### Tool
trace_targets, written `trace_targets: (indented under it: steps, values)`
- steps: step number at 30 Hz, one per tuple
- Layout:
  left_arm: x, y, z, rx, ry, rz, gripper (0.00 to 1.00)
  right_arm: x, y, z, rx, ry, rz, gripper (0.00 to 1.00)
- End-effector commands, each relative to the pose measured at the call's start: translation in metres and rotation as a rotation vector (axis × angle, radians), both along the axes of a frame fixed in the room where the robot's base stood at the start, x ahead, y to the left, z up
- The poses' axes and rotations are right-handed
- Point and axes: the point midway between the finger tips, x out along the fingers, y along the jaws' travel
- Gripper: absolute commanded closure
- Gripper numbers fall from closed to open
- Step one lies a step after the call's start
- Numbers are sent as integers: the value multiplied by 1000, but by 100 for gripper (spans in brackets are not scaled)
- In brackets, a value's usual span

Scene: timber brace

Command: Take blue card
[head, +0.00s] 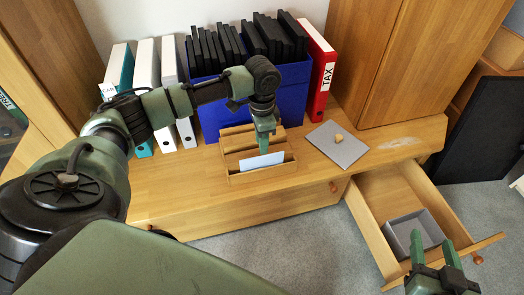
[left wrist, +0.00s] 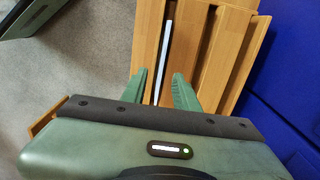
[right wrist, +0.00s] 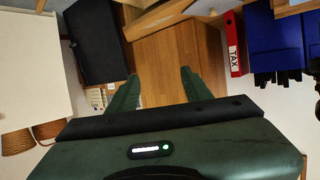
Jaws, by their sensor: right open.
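The pale blue card (head: 262,162) stands in the front slot of a wooden desk organiser (head: 245,140) on the cabinet top. In the left wrist view its thin upper edge (left wrist: 163,55) runs between the fingers. My left gripper (head: 265,148) is above the organiser at the card. Its fingers (left wrist: 158,82) are open with a gap on both sides of the card's line; I cannot tell how far down they reach. My right gripper (head: 433,240) is open and empty over the open drawer's front, and its fingers (right wrist: 158,72) show apart in the right wrist view.
Behind the organiser stand a blue box (head: 292,92) of black folders, white binders (head: 147,68) and a red TAX binder (head: 318,65). The open drawer (head: 385,195) holds a grey tray (head: 415,225).

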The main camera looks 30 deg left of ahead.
Motion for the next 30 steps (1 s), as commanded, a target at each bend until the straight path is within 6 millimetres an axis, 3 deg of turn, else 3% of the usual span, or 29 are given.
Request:
trace_targets:
  steps: [13, 24, 30]
  values:
    - [2, -1, -26, -1, -2, 1, 70, 17, 11, 44, 60, -242, 16, 50]
    - [6, -1, -56, -1, -2, 0, 70, 15, 21, 121, 164, -642, 40, 50]
    - [6, -1, -69, 0, -4, 0, 70, 4, 23, 150, 206, -794, 48, 50]
